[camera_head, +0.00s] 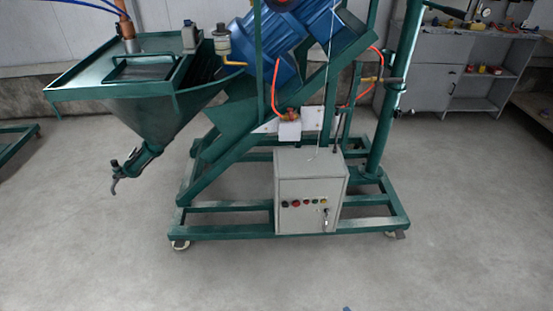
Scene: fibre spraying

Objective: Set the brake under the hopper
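The green hopper (150,112) is at the upper left, a wide funnel on the green machine frame. At its lower end is an outlet with a dark curved handle (116,172), hanging above the floor. A caster wheel (180,244) is under the frame's front left corner, to the lower right of the hopper. Another caster (396,234) is at the front right corner. The casters are small in view, and I cannot tell whether a brake is set.
A grey control box (309,190) with buttons stands on the green base frame (235,206). A blue motor (303,38) is above. A grey cabinet (425,72) is at the back right.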

